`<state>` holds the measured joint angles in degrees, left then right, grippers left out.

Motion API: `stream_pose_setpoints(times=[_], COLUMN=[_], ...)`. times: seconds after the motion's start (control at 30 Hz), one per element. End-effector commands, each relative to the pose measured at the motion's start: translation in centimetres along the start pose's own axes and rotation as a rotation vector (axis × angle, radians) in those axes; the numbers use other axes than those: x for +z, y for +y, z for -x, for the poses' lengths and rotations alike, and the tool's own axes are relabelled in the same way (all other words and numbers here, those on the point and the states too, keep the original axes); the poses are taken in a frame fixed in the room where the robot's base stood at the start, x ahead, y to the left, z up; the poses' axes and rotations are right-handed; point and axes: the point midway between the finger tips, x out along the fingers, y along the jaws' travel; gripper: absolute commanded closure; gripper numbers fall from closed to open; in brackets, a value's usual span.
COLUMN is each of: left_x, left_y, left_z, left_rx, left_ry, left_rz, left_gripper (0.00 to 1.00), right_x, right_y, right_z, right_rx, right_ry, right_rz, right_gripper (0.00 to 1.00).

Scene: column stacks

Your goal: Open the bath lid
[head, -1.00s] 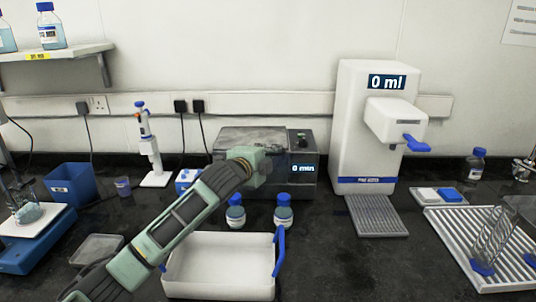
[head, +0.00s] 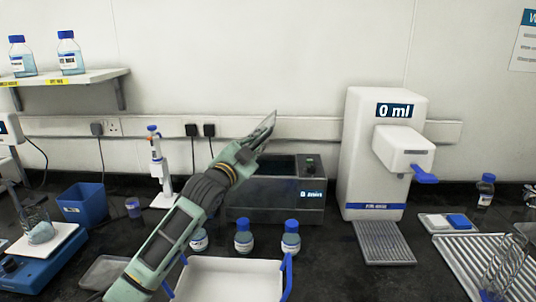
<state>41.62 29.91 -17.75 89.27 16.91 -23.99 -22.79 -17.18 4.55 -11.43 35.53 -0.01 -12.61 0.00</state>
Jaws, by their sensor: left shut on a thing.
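The bath (head: 275,202) is a dark grey box with a small display and a knob on its right part, at the back of the bench below the wall trunking. Its lid (head: 267,126) stands raised and steeply tilted above the bath's left part, seen nearly edge-on. My left gripper (head: 254,148) is shut on the lid near its lower left side; its fingertips are largely hidden. My left arm hides the bath's left end. My right gripper is not in view.
Several blue-capped bottles, one here (head: 243,238), stand in front of the bath, behind a white tray (head: 228,280) with blue handles. A white dispenser (head: 375,160) stands to the right. A pipette stand (head: 160,170) and blue bin (head: 83,204) are on the left.

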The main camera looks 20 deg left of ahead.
Motion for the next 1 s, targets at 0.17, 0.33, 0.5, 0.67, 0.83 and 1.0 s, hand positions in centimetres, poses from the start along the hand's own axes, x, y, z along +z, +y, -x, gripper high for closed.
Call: stream_pose_setpoints(times=[0.17,0.33,0.5,0.67,0.83,1.0], left_x=[0.4,0.8,1.6,2.6,3.5,4.3], left_y=[-2.1,-4.6,-7.0,-8.8,-10.3,-11.2], left_z=[0.7,1.4,2.2,3.0,3.7,4.2], left_rx=[-0.052,-0.113,-0.172,-0.222,-0.265,-0.294], left_ry=[0.028,0.061,0.093,0.12,0.145,0.161], left_rz=[0.167,0.313,0.456,0.579,0.683,0.756], left_gripper=[1.0,1.0,1.0,1.0,1.0,1.0], right_x=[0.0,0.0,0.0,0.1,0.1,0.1], right_y=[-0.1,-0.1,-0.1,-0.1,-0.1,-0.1], right_z=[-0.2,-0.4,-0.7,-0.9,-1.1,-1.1], right_rx=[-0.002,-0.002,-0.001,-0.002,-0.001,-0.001], right_ry=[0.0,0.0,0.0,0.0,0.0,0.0], right_rz=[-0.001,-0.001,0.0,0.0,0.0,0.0], right_gripper=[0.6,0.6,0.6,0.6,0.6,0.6])
